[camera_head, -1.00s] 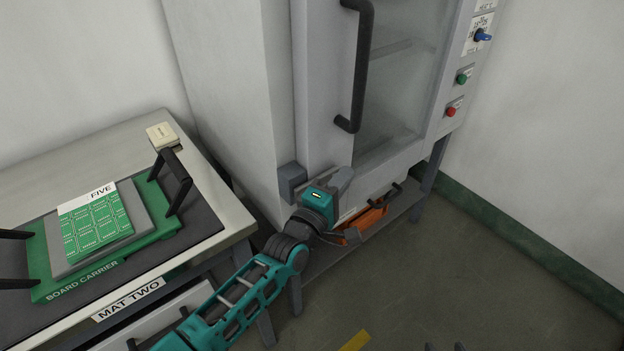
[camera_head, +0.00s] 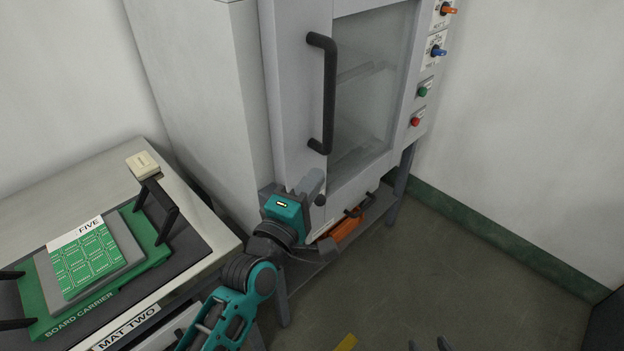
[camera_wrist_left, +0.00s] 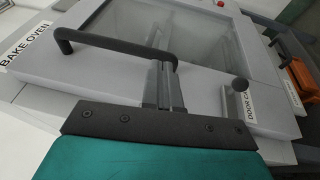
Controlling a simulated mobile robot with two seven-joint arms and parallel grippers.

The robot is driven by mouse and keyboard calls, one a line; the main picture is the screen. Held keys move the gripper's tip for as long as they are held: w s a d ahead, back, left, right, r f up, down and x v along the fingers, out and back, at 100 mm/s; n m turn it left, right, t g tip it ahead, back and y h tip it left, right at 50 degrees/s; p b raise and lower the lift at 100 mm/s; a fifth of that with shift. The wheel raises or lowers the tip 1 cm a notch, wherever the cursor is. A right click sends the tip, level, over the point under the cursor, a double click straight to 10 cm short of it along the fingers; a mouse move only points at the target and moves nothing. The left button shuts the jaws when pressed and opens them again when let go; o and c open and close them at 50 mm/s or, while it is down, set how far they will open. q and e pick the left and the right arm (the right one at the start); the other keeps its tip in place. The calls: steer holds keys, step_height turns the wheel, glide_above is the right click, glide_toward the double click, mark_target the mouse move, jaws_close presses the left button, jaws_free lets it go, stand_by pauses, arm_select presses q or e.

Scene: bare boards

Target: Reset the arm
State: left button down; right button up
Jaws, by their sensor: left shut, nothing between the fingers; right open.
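My left arm is teal and dark grey. Its gripper (camera_head: 314,183) is shut and empty in front of the oven's lower front, just below the black door handle (camera_head: 325,95). In the left wrist view its closed fingers (camera_wrist_left: 166,85) point at the oven door, with the handle (camera_wrist_left: 115,44) at their left and tips. I cannot tell whether they touch it. A dark round knob (camera_wrist_left: 237,90) by a "DOOR CA..." label stands to their right. My right gripper (camera_head: 429,345) shows only as two dark fingertips, apart, at the bottom edge of the head view.
The bake oven (camera_head: 295,100) has its glass door closed. An orange object (camera_head: 348,228) sits below it. At left, a green board carrier (camera_head: 150,262) holding a board marked FIVE (camera_head: 88,262) rests on a dark mat (camera_head: 190,262). The floor (camera_head: 430,270) at right is open.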

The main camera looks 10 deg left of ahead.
stand_by(0.4)
arm_select(q)
steer(key=s+a+f+m+g+y, duration=0.2)
steer(key=s+a+f+m+g, duration=0.1)
steer(key=s+a+f+m, duration=0.3)
steer(key=s+a+f+m+g+y, duration=0.2)
steer(key=s+a+f+m+g, duration=0.2)
steer(key=s+f+m, duration=0.7)
step_height(320, 180, down, 3)
steer(key=shift+s+a+f+y, duration=0.15)
steer(key=shift+s+a+y, duration=0.15)
steer(key=shift+s+a, duration=0.7)
steer(key=shift+d, duration=0.15)
